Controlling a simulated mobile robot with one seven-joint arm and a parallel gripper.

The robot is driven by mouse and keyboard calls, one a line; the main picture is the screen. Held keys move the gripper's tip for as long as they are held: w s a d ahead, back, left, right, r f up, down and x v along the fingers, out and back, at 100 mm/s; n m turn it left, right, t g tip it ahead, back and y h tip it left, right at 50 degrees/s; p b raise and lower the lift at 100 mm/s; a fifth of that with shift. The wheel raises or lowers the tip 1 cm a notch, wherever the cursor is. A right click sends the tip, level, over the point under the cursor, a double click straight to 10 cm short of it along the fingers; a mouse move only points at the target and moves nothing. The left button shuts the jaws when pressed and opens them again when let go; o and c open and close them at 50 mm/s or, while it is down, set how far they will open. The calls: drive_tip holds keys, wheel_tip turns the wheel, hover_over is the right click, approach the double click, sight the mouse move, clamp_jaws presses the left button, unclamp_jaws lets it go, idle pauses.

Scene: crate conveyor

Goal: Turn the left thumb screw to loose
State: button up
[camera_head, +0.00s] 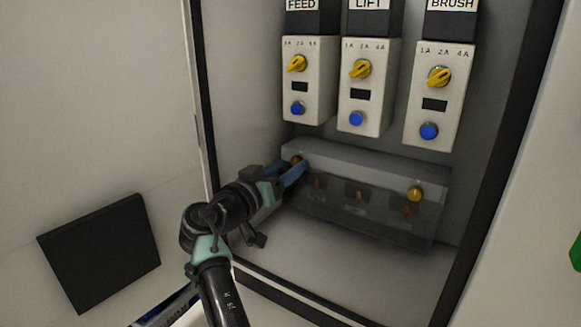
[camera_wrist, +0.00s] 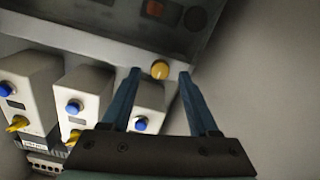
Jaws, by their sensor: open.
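The left thumb screw (camera_head: 296,160) is a small yellow knob at the left end of a grey bar (camera_head: 362,166) in the cabinet. In the head view it is partly hidden by my gripper (camera_head: 289,170). The wrist view shows the yellow screw (camera_wrist: 159,69) between and slightly beyond the blue fingertips of my gripper (camera_wrist: 159,77). The fingers are open, with a visible gap on each side of the screw. Any mark of its turn is too small to tell.
A second yellow screw (camera_head: 414,194) is at the bar's right end. A see-through cover (camera_head: 340,212) with red parts behind it hangs below the bar. Above stand the FEED (camera_head: 308,82), LIFT (camera_head: 366,90) and BRUSH (camera_head: 438,97) units with yellow dials and blue buttons.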

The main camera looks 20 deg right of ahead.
drive_tip(key=shift+w+d, duration=0.45)
drive_tip(key=shift+d, duration=0.15)
clamp_jaws()
